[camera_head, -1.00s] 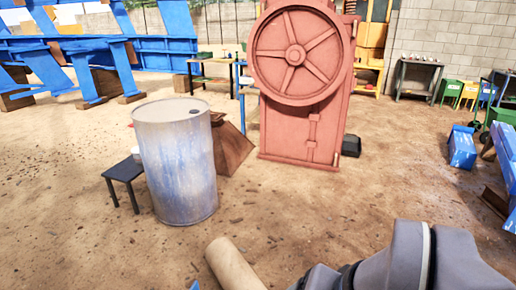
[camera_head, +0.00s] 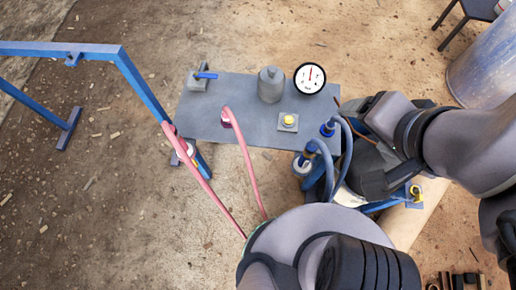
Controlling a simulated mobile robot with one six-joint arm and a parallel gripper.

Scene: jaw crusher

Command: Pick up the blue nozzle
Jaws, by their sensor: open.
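A blue hose with blue end fittings loops at the right end of a grey table. One blue fitting, likely the blue nozzle (camera_head: 327,129), is at the table's right front corner; a second blue fitting (camera_head: 310,148) is just below and left of it. I cannot tell for certain which is the nozzle. My gripper (camera_head: 362,180) is a dark shape at the end of my arm, just right of and below these fittings. It is open, and I see nothing held in it. Its fingertips are hard to make out, and my arm hides part of the area.
The grey table (camera_head: 240,110) carries a blue-handled valve (camera_head: 204,76), a grey canister (camera_head: 271,84), a round gauge (camera_head: 309,78) and a yellow button (camera_head: 289,120). A pink hose (camera_head: 245,160) hangs at the front. A blue frame (camera_head: 130,75) stands left; a drum (camera_head: 487,65) is upper right.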

